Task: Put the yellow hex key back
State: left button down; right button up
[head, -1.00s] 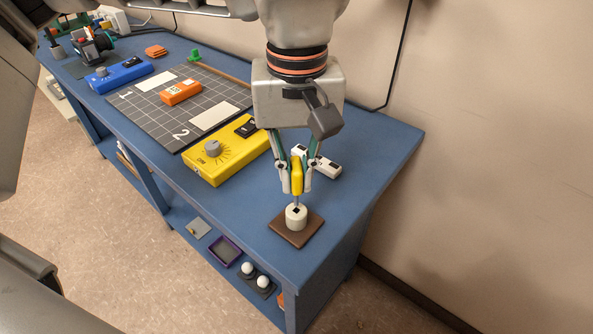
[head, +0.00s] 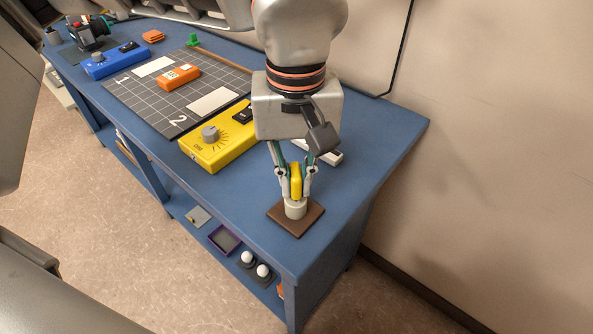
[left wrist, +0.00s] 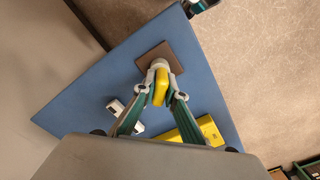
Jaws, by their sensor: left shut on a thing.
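The yellow hex key's handle (head: 296,181) is held between the fingertips of my left gripper (head: 295,188), which is shut on it. The key is upright above a white round holder (head: 296,209) on a brown square base (head: 313,219). The handle's lower end is at the holder's top, and the metal shaft is hidden now. In the left wrist view the yellow handle (left wrist: 160,88) is between the two fingers, in front of the holder (left wrist: 160,64) and its brown base (left wrist: 177,53).
A yellow box with a dial (head: 223,147) and a white device (head: 328,155) lie behind the gripper. An orange box (head: 178,78) sits on the numbered dark mat (head: 132,102). The blue tabletop (head: 352,187) is clear right of the brown base.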

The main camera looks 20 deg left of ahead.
pick_arm(q)
jog(key=shift+f, duration=0.4)
jog(key=c, duration=2)
grip_release()
jog(key=shift+r, duration=0.1)
jog(key=o, duration=0.8)
